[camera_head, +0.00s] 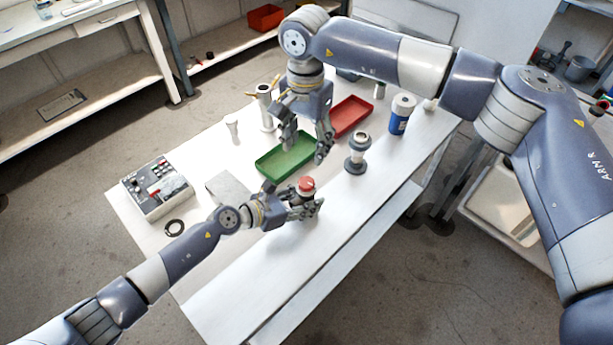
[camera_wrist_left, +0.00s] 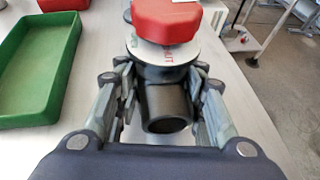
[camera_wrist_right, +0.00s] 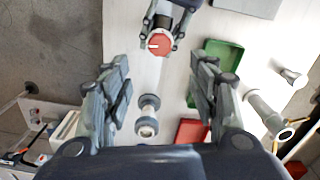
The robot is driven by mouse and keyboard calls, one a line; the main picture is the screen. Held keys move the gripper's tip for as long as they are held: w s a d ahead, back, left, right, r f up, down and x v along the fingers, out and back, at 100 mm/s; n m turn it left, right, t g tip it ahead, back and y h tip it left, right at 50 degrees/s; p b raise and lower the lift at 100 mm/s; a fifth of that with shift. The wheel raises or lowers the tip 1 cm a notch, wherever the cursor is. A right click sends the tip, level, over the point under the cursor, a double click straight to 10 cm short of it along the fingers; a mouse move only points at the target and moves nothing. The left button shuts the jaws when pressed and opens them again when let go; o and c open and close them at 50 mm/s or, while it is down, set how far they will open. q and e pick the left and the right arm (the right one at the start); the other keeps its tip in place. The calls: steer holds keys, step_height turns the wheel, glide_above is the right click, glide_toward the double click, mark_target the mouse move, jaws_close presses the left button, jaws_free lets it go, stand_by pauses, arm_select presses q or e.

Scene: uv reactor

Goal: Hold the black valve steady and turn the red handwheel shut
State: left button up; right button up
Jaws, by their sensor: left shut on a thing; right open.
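The black valve (camera_wrist_left: 168,105) stands upright on the white table, with a white disc marked with red letters and the red handwheel (camera_wrist_left: 167,20) on top. The handwheel also shows in the head view (camera_head: 306,185) and in the right wrist view (camera_wrist_right: 159,44), where a white mark points to its left side. My left gripper (camera_head: 304,205) is shut on the valve body, a finger on each side below the disc. My right gripper (camera_head: 304,150) is open and empty, pointing down above the table, behind the valve and apart from the handwheel.
A green tray (camera_head: 262,164) lies behind the valve and a red tray (camera_head: 345,129) farther back. A control box (camera_head: 153,202) and black ring (camera_head: 174,228) lie left. The front table is clear.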

mark_target(306, 182)
steer(key=shift+n, duration=0.7)
step_height(306, 182, down, 12)
steer(key=shift+c, duration=0.5)
steer(key=c, duration=1)
